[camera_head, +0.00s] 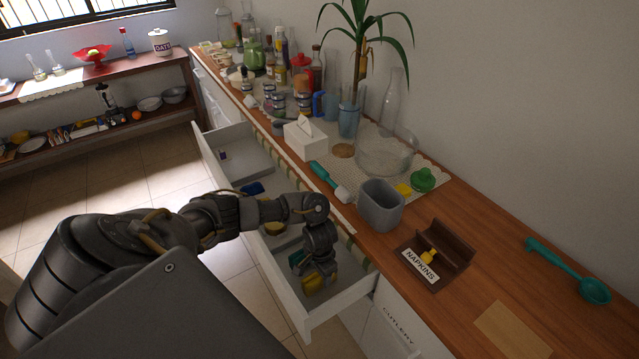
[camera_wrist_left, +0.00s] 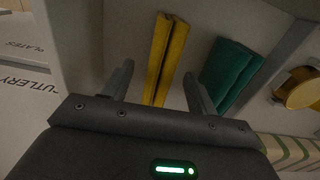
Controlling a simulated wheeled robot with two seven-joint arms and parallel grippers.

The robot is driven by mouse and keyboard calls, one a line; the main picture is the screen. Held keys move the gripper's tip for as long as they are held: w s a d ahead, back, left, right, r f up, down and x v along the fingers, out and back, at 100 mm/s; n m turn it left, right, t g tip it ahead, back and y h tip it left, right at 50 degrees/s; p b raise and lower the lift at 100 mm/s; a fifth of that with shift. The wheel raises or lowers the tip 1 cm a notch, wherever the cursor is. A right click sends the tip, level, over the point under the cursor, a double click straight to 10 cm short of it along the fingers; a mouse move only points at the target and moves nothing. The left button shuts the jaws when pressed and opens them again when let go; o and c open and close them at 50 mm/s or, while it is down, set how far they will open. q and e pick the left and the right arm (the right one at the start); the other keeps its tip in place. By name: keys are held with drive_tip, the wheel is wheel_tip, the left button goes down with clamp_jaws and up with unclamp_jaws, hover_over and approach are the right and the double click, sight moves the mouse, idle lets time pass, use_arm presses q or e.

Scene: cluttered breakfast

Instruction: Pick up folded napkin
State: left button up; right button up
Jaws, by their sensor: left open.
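A yellow folded napkin (camera_wrist_left: 166,58) lies in the open drawer and shows between my left gripper's fingers in the wrist view. In the head view part of the yellow napkin (camera_head: 313,283) shows below the gripper. A teal folded cloth (camera_wrist_left: 231,74) lies beside it to the right in the wrist view, outside the fingers. My left gripper (camera_wrist_left: 157,86) is open, with its two fingers on either side of the yellow napkin's line. I cannot tell how far above it the fingertips are. My right gripper is not in view.
The open drawer's white front wall (camera_head: 338,309) stands close to the gripper. A round yellow-and-white item (camera_wrist_left: 299,89) is in the drawer. The counter above holds a grey bin (camera_head: 380,207), a napkin holder (camera_head: 446,243) and a tissue box (camera_head: 305,140).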

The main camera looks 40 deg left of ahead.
use_arm(q)
drive_tip(key=shift+f, duration=1.6)
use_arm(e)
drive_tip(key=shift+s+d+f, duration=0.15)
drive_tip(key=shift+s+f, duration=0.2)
use_arm(q)
drive_tip(key=c, duration=1.1)
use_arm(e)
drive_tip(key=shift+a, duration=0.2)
use_arm(q)
wheel_tip(320, 180, up, 9)
drive_tip(key=shift+r+p, duration=0.2)
drive_tip(key=shift+p, duration=1)
drive_tip(key=shift+r, duration=0.35)
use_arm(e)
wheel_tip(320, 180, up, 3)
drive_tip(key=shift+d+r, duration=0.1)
